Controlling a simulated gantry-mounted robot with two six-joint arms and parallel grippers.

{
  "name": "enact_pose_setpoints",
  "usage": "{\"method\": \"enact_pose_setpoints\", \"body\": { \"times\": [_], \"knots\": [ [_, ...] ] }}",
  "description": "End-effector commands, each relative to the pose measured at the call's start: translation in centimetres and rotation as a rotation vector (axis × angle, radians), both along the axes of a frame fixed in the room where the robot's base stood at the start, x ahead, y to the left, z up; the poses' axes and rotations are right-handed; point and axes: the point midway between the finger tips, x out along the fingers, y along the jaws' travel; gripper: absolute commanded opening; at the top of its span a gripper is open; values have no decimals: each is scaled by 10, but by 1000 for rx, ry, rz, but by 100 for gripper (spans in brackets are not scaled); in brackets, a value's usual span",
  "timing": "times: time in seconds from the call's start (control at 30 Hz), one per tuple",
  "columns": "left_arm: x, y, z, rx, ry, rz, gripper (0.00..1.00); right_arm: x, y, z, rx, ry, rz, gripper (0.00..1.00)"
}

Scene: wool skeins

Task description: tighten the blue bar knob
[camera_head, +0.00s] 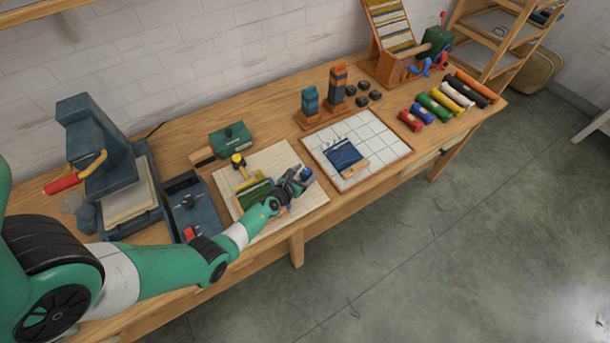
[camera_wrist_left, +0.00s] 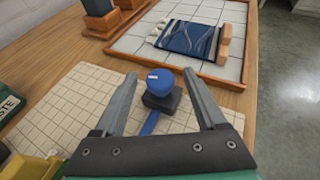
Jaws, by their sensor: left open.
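The blue bar knob (camera_wrist_left: 160,82) is a round blue cap with a small white mark, on a dark square block (camera_wrist_left: 162,100). A blue bar (camera_wrist_left: 150,122) runs from this block toward my wrist. In the head view the knob (camera_head: 306,173) shows at the far end of my left arm. My left gripper (camera_head: 297,180) is open, with one finger on each side of the knob in the left wrist view (camera_wrist_left: 160,76). I see gaps between the knob and both fingers. My right gripper is out of view.
A dark press (camera_head: 95,140) stands left.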

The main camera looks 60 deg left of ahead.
Motion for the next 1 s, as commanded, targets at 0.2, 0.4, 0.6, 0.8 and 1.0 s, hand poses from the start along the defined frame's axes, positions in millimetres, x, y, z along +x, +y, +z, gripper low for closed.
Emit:
{"method": "enact_pose_setpoints", "body": {
  "times": [0.2,0.4,0.6,0.8,1.0],
  "knots": [
    [0,0,1,0,0,0,66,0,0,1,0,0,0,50],
    [0,0,1,0,0,0,30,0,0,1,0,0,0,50],
    [0,0,1,0,0,1,0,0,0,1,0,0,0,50],
    [-1,0,0,0,-1,-4,0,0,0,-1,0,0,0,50],
    [-2,2,-3,1,-3,-49,0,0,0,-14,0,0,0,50]
  ]
}}
